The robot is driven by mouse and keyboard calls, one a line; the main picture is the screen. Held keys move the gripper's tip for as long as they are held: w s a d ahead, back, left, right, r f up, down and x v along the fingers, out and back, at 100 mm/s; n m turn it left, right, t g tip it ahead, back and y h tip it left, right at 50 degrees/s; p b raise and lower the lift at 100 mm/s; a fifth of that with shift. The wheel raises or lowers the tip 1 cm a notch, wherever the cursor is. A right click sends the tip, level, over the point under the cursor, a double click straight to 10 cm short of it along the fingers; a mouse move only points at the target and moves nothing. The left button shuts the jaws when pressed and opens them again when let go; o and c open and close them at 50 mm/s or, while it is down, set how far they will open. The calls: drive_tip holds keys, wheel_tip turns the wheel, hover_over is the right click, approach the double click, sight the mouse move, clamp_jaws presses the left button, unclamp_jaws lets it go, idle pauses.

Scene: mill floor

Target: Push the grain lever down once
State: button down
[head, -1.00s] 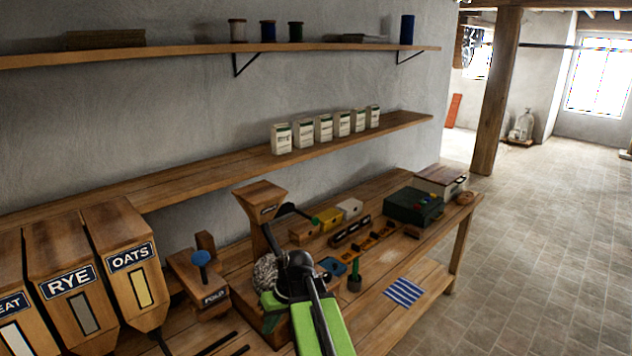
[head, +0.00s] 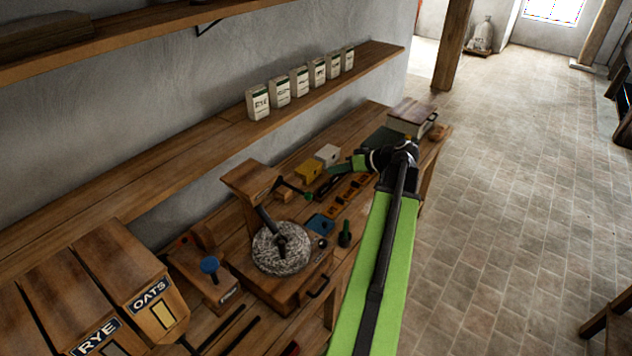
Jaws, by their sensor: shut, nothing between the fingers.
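The mill stands on the bench with a wooden hopper (head: 250,180) over a round, speckled grey millstone (head: 281,248). A thin dark lever with a green knob (head: 308,195) sticks out to the right from the hopper; it looks like the grain lever. It slopes slightly down to the right in the picture. My gripper (head: 322,190) is at the end of my green arm, shut and empty, just right of the green knob. Its dark fingers are small against the dark rack behind. I cannot tell whether they touch the knob.
A yellow box (head: 308,171) and a white box (head: 327,154) stand behind the gripper. A blue piece (head: 320,224) and a green-handled tool (head: 345,234) lie nearer. A blue-knobbed wooden block (head: 209,265) and the oats bin (head: 140,290) are left.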

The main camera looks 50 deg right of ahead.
drive_tip(key=w+a+f+b, duration=0.3)
drive_tip(key=w+f+b, duration=0.3)
drive_tip(key=f+b, duration=0.2)
drive_tip(key=shift+w+a+f+b, duration=0.25)
drive_tip(key=shift+w+f+b, duration=0.05)
drive_tip(key=shift+f, duration=0.1)
